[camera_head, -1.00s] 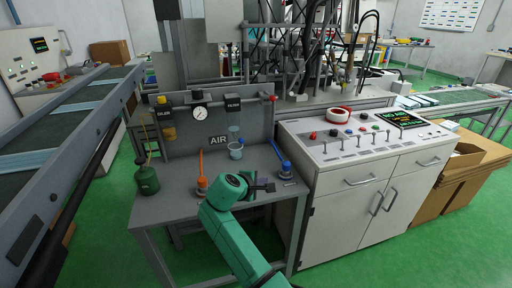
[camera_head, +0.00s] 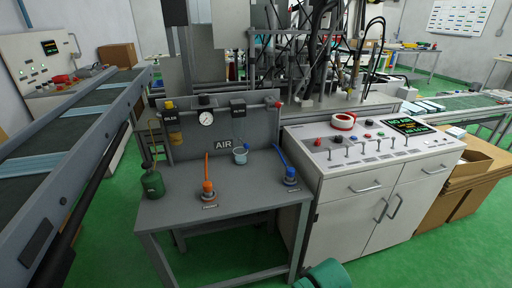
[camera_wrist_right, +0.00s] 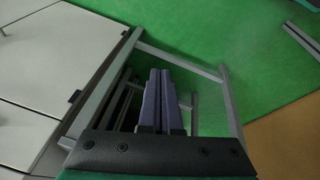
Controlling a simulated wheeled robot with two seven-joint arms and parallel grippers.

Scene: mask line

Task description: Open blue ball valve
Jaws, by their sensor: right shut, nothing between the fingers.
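The blue ball valve (camera_head: 290,179) stands at the right front of the grey bench, with its long blue lever (camera_head: 281,158) slanting up and back to the left. An orange ball valve (camera_head: 208,188) with an upright lever stands to its left. My right gripper (camera_wrist_right: 161,82) shows in the right wrist view, its two fingers together and empty, with the bench's metal legs and green floor beyond. In the head view only a green part of my arm shows at the bottom edge, below and apart from the blue valve. My left gripper is not in view.
A white control cabinet (camera_head: 345,205) stands close on the right. A conveyor (camera_head: 70,130) runs along the left.

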